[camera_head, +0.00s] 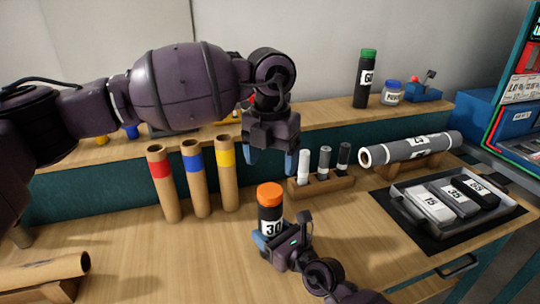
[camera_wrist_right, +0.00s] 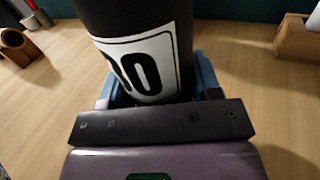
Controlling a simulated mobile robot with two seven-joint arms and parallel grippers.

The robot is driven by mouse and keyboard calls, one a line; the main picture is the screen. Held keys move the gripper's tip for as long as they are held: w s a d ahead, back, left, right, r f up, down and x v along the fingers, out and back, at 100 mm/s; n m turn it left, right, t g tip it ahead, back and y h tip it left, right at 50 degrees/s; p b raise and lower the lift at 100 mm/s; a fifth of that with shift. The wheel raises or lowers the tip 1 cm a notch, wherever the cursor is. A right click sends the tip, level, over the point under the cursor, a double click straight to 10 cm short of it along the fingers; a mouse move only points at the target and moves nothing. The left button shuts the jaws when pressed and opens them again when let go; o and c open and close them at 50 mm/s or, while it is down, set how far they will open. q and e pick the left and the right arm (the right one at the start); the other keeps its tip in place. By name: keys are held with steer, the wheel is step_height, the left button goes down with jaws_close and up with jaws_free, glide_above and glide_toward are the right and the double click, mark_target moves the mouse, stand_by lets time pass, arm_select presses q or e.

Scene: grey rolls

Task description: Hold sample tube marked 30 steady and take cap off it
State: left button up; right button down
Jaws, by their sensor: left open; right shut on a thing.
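The sample tube marked 30 (camera_head: 270,215) is black with a white label and stands upright on the wooden table. Its orange cap (camera_head: 269,193) is on top. My right gripper (camera_head: 277,242) is shut on the tube's body, low around the label. In the right wrist view the tube (camera_wrist_right: 140,30) fills the middle between the blue fingers (camera_wrist_right: 155,88), and part of its number shows. My left gripper (camera_head: 270,160) is open and empty, pointing down above the orange cap and apart from it.
Three cardboard tubes with red, blue and yellow bands (camera_head: 194,178) stand left of the tube. A wooden rack (camera_head: 322,188) with three small cylinders is just right. A grey roll (camera_head: 412,148) and a tray (camera_head: 412,207) of marked pieces lie further right.

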mark_target(270, 190)
arm_select(q)
steer(key=m, duration=1.3)
steer(key=shift+r+m, duration=0.1)
steer(key=shift+m, duration=0.2)
steer(key=m, duration=0.8)
steer(key=shift+r, duration=0.1)
steer(key=m, duration=0.5)
steer(key=shift+w+a+m, duration=0.1)
steer(key=shift+m, duration=0.2)
steer(key=m, duration=0.8)
steer(key=shift+m, duration=0.3)
steer(key=shift+f, duration=4)
